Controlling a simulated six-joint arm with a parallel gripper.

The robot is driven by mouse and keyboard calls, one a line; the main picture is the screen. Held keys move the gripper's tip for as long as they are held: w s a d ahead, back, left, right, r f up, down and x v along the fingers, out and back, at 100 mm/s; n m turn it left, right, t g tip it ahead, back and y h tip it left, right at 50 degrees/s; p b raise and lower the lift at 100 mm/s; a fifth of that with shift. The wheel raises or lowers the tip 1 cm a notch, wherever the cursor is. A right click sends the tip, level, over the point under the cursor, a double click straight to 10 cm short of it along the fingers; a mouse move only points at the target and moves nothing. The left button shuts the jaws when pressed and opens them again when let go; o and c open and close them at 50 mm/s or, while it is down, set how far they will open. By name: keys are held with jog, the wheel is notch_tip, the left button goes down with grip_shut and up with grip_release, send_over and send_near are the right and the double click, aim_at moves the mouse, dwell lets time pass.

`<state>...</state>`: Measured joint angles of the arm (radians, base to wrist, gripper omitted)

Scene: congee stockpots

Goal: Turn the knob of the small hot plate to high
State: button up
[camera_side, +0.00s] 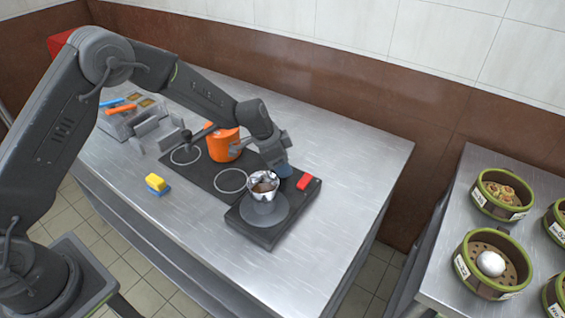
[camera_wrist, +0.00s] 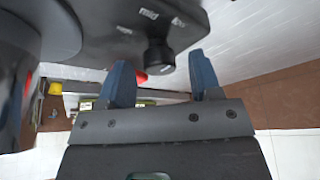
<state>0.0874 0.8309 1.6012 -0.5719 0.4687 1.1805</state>
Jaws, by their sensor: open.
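The small hot plate (camera_side: 243,230) is a dark slab near the right end of the steel table, with a round burner. A foil-like silver bowl (camera_side: 262,182) with brownish contents stands on it. My gripper (camera_side: 284,169) is at the plate's far side. In the wrist view its blue fingers (camera_wrist: 160,62) are open, one to each side of the knob, with gaps visible. The side view hides the knob behind the gripper.
A red block (camera_side: 305,182) lies close to the gripper. An orange pot (camera_side: 223,144) stands on a dark two-ring cooktop (camera_side: 205,172). A yellow-and-blue sponge (camera_side: 157,184) lies at the front. The table's right part is clear. Steamer baskets (camera_side: 490,264) stand on another table.

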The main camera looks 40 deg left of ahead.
jog(key=shift+d+f, duration=0.1)
jog(key=shift+f, duration=0.15)
jog(key=c, duration=0.9)
